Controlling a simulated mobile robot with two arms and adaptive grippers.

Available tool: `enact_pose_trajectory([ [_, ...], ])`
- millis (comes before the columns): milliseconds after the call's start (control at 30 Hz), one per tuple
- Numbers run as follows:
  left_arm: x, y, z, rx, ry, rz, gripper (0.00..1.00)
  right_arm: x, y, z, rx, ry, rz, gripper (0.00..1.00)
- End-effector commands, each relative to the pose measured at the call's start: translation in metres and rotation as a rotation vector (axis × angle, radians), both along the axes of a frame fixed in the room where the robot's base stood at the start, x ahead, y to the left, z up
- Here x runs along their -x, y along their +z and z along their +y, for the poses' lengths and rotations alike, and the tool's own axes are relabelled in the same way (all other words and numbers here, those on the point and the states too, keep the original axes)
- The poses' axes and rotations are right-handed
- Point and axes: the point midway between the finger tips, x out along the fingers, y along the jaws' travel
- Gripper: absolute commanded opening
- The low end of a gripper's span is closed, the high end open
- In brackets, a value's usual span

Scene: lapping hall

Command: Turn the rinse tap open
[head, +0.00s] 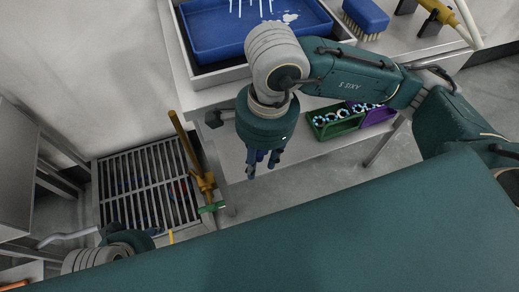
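The rinse tap (205,184) is a brass fitting on an upright brass pipe beside the floor grating. A green lever (212,207) sits at its near end. My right gripper (262,160) hangs fingers down to the right of the tap, apart from it. Its dark blue fingers hold nothing that I can see, and their opening is unclear from above. My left gripper (132,241) is low at the left, near the grating's front edge and left of the tap. Its fingers are mostly hidden.
A steel bench with a blue tray (215,40) stands behind my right arm. Its lower shelf holds green (335,128) and purple (376,116) crates with ring-shaped parts. A floor grating (140,190) lies left of the tap. A blue brush (366,14) lies on the bench.

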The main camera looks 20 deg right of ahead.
Motion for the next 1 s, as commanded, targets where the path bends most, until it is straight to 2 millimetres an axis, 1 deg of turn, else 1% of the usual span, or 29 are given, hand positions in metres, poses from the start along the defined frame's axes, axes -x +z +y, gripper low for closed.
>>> enact_pose_trajectory([
  [167,0.000,0.000,0.000,0.000,0.000,0.000,0.40,-0.002,0.024,-0.001,-0.003,0.001,-0.007,0.33],
  [400,0.000,0.000,0.000,0.000,0.000,0.000,0.40,-0.002,0.076,-0.006,-0.002,-0.001,-0.009,0.33],
  [500,0.000,0.000,0.000,-0.001,0.000,0.001,0.40,-0.002,0.094,-0.008,-0.002,-0.001,-0.008,0.33],
  [600,0.000,0.000,0.000,-0.001,-0.001,0.001,0.40,-0.002,0.107,-0.010,-0.001,-0.002,-0.007,0.33],
  [767,0.000,0.000,0.000,-0.001,-0.001,0.001,0.40,-0.001,0.117,-0.011,0.000,-0.001,-0.004,0.33],
  [1000,0.000,0.000,0.000,-0.001,-0.001,0.000,0.40,-0.001,0.118,-0.011,0.000,-0.001,-0.002,0.33],
])
